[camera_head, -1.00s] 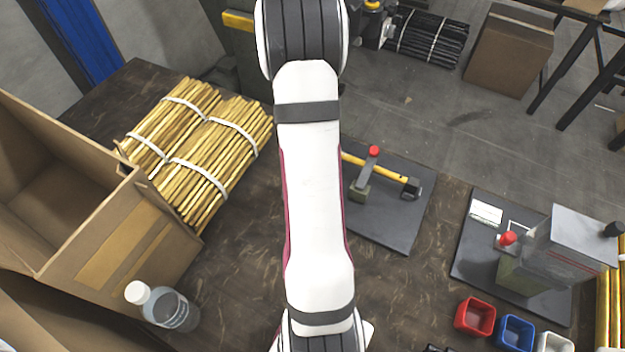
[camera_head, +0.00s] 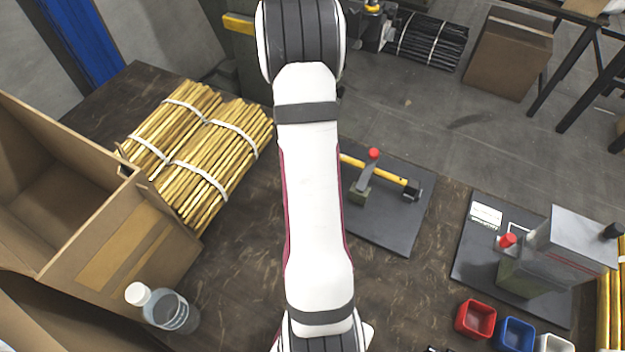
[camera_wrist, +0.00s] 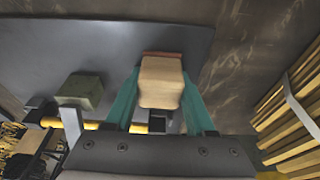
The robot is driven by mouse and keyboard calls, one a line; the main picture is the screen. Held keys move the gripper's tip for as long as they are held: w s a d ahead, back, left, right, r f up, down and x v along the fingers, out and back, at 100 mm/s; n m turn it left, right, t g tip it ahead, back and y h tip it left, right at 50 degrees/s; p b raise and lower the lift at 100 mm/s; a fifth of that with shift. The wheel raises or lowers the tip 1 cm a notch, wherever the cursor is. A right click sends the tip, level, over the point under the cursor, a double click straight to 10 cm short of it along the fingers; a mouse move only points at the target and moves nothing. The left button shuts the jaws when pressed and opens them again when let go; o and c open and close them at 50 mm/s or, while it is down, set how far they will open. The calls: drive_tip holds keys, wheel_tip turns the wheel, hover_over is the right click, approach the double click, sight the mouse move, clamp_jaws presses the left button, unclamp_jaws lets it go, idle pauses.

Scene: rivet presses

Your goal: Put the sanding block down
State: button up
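The sanding block (camera_wrist: 162,82), tan with a reddish layer at its far end, is in the wrist view. My gripper (camera_wrist: 162,78) has its teal fingers on both sides of the block, their tips against its sides, and is shut on it. The block shows over the edge of a dark grey plate (camera_wrist: 110,42), with brown tabletop beyond; whether it touches the surface I cannot tell. In the head view my arm hides the block and gripper.
A small press with a yellow handle (camera_head: 372,170) stands on the dark plate (camera_head: 385,228). Bundled sticks (camera_head: 200,150), an open cardboard box (camera_head: 120,240) and a bottle (camera_head: 170,312) are left. A larger press (camera_head: 560,250) and small bins (camera_head: 475,318) are right. Bare tabletop (camera_head: 235,265) lies between.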

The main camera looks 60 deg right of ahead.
drive_tip(key=v, duration=1.2)
drive_tip(key=w+a+r+n+y, duration=0.1)
drive_tip(key=w+a+r+n, duration=0.15)
drive_tip(key=a, duration=0.35)
drive_tip(key=w+a+r+n, duration=0.1)
drive_tip(key=a+r+n, duration=0.15)
drive_tip(key=a, duration=0.45)
drive_tip(key=s+a+r+n+y, duration=0.1)
drive_tip(key=s+a+r+n, duration=0.1)
drive_tip(key=a, duration=0.7)
drive_tip(key=s+a+r+n+y, duration=0.2)
drive_tip(key=s+a+n, duration=0.3)
drive_tip(key=a, duration=0.5)
drive_tip(key=shift+s+n+y, duration=0.3)
drive_tip(key=shift+s, duration=0.3)
drive_tip(key=shift+o, duration=0.5)
